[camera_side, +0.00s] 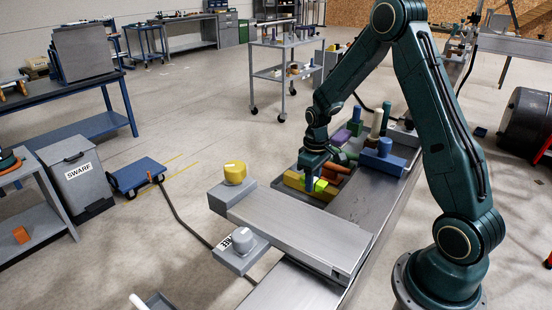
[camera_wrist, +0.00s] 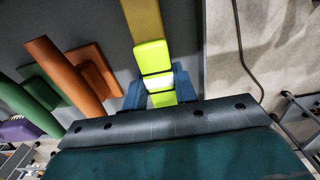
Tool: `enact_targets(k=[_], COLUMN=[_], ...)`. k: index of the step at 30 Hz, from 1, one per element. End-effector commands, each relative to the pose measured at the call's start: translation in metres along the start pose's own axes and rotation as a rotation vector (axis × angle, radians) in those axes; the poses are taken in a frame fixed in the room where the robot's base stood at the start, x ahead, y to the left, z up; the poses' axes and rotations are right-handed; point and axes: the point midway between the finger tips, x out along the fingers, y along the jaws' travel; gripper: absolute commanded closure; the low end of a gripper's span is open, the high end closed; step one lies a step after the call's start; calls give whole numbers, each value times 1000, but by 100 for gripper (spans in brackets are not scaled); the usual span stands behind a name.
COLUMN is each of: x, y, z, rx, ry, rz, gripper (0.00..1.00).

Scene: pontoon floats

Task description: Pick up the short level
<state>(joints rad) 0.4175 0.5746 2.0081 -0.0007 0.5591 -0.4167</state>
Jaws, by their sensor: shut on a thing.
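The short level is a bright lime-yellow block (camera_wrist: 152,57) with a pale band, seen in the wrist view between the blue fingers of my gripper (camera_wrist: 158,88). My gripper is shut on it. In the side view the level (camera_side: 319,184) shows as a small lime patch under my gripper (camera_side: 312,180), partly hidden by it. It is low over the grey tray (camera_side: 352,205); I cannot tell whether it touches what lies below.
A dull yellow bar (camera_wrist: 143,18) lies right beyond the level. An orange piece (camera_wrist: 72,78) and a green piece (camera_wrist: 32,100) lie to its left. A blue block with a peg (camera_side: 384,158) stands right of my gripper. A grey beam (camera_side: 295,228) is in front.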

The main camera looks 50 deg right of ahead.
Motion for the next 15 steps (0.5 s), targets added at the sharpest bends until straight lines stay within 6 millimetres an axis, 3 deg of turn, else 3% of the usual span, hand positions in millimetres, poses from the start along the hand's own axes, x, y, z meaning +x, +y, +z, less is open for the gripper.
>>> enact_targets(k=[8, 15], x=[-24, -67], y=[0, 1], z=[-1, -1], rx=[0, 0], ry=[4, 7], rz=[2, 3], gripper=[100, 100])
